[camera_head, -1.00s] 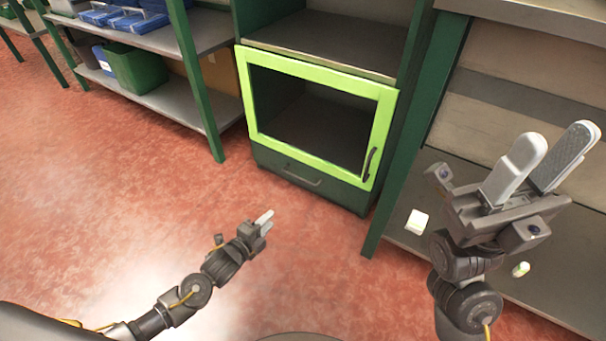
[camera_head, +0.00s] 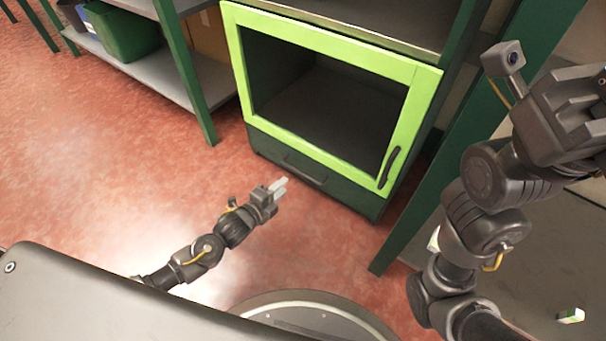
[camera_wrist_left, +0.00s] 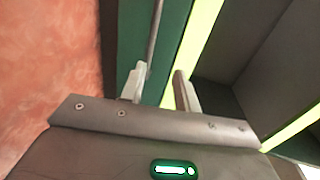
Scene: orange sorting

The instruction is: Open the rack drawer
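The rack drawer (camera_head: 335,187) is a dark green front at the bottom of the rack, below the bright green framed door (camera_head: 330,42). It looks shut. Its grey bar handle (camera_head: 305,171) also shows in the left wrist view (camera_wrist_left: 154,40). My left gripper (camera_head: 283,186) is just in front of the drawer, close to the handle. In the left wrist view its fingers (camera_wrist_left: 160,88) are apart, with the handle's near end close to the left finger; I cannot see contact. My right gripper (camera_head: 575,115) is at the right edge, its fingertips cut off.
The door has its own dark handle (camera_head: 389,167) at the lower right. A green rack post (camera_head: 415,215) stands right of the drawer. A small carton (camera_head: 570,316) lies at the lower right. A green bin (camera_head: 122,33) sits on the left shelf. The red floor at left is clear.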

